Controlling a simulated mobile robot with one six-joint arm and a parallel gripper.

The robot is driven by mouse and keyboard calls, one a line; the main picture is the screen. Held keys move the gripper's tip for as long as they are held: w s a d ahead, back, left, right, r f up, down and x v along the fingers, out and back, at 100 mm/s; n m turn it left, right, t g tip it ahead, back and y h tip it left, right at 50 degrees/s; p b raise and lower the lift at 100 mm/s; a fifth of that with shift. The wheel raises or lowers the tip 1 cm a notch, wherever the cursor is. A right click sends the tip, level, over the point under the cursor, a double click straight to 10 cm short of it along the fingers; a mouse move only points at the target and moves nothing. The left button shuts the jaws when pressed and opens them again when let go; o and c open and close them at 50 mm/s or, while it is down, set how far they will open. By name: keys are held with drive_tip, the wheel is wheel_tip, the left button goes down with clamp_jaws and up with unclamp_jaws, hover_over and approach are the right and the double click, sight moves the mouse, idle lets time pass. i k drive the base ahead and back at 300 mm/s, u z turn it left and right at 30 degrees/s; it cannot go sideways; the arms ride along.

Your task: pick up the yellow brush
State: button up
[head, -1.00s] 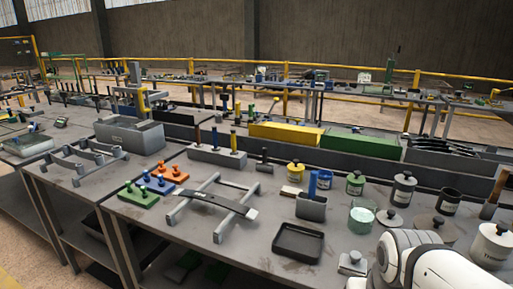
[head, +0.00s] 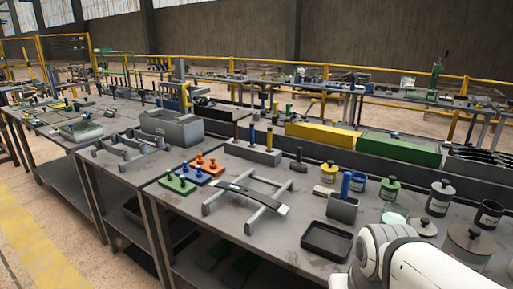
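A grey block (head: 252,154) on the workbench holds a row of upright handles: a dark one, a blue one and a yellow one. The yellow handle (head: 270,138) is the rightmost; it may be the yellow brush, but its lower end is hidden in the block and I cannot tell for sure. My gripper is out of view. Only a white part of my arm shows at the bottom right, well to the right of the block and nearer to me.
In front of the block lie coloured peg plates (head: 189,180) and a metal frame with a dark strip (head: 245,200). A black tray (head: 326,241), a grey cup with a blue handle (head: 342,208) and several lidded pots (head: 440,198) stand to the right. A yellow box (head: 323,136) is behind.

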sight(268, 149)
drive_tip(key=u, duration=2.2)
drive_tip(key=i, duration=2.45)
drive_tip(key=z, duration=3.1)
drive_tip(key=i, duration=0.9)
